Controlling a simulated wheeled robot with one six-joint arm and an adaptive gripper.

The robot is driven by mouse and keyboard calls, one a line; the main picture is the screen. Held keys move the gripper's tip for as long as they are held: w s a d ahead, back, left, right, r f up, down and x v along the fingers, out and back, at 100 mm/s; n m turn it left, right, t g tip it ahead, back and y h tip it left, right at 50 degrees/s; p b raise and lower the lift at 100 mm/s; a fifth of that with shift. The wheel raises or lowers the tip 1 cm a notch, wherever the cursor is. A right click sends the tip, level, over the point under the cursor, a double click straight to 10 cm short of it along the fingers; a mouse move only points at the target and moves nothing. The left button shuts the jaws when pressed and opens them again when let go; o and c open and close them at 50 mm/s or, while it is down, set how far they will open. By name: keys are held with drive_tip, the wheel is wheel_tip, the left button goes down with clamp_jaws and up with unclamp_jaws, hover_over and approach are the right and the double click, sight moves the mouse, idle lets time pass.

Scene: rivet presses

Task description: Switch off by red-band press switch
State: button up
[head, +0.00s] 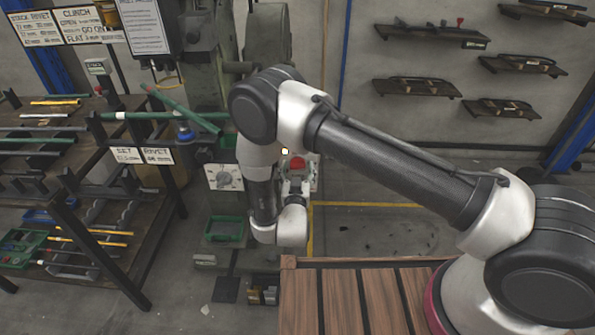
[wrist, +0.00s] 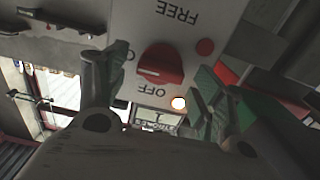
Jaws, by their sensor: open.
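A red rotary knob (wrist: 163,64) sits on a pale switch panel (wrist: 205,22) in the wrist view. The panel's lettering is upside down there: FREE above the knob, OFF below it, and a partly hidden label beginning with O at left. A white mark on the knob points roughly left. My gripper (wrist: 162,75) is open, its fingers on either side of the knob in the picture; contact cannot be told. In the head view the red knob (head: 298,163) shows just beyond my gripper (head: 296,184), partly hidden by my arm. No red band is clearly visible.
A lit lamp (wrist: 179,103) is beside OFF. A rod rack (head: 125,240) is further left, a green tray (head: 224,229) low down. A wooden slatted top (head: 335,300) is in front; floor at right is clear.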

drive_tip(key=c, duration=1)
drive_tip(key=shift+n, duration=0.3)
drive_tip(key=n, duration=0.3)
drive_tip(key=shift+n, duration=0.3)
drive_tip(key=n, duration=0.4)
drive_tip(key=shift+a+f+n, duration=0.1)
drive_tip(key=shift+a+n, duration=0.05)
drive_tip(key=shift+n, duration=0.15)
drive_tip(key=n, duration=0.4)
drive_tip(key=shift+n, duration=0.3)
drive_tip(key=shift+f+n, duration=0.15)
drive_tip(key=shift+n, duration=2.05)
drive_tip(key=shift+a, duration=0.1)
